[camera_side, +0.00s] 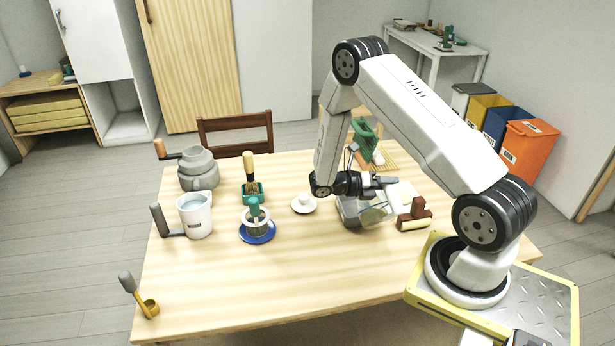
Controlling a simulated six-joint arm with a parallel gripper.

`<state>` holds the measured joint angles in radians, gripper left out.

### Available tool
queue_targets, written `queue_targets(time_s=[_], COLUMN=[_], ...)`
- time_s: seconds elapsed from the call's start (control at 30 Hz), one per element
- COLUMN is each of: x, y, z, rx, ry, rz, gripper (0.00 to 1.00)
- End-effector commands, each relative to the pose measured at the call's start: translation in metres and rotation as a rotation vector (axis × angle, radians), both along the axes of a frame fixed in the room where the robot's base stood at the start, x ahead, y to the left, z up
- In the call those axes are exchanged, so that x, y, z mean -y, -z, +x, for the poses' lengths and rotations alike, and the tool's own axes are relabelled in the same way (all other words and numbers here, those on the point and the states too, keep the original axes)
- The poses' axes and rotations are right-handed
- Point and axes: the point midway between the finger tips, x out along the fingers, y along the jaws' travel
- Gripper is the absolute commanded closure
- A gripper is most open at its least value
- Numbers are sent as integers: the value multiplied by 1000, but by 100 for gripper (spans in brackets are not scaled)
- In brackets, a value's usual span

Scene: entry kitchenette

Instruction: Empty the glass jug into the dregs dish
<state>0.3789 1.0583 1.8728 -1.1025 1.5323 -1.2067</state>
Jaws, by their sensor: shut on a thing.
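My gripper (386,182) is over the right half of the wooden table, its jaws pointing right. It is shut on the glass jug (376,211), a clear vessel with a greenish tint that shows just below the jaws. The jug looks tilted, but its outline is hard to make out. A grey, box-like dish (348,212), perhaps the dregs dish, stands on the table below my wrist, partly behind the jug. I cannot tell whether the jug touches it or whether liquid is flowing.
A brown block-like tool (414,213) lies close on the right. A small white saucer (304,204) with a lump on it is on the left. Further left are a blue saucer (258,236) with a cup and a white jug (196,215). The table's front middle is clear.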

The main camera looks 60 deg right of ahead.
Motion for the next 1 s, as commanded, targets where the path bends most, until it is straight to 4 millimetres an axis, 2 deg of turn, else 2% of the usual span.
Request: queue_targets(time_s=[1.0], x=[8], y=[0], z=[12], rx=[-82], ry=[0], rz=[56], gripper=[100])
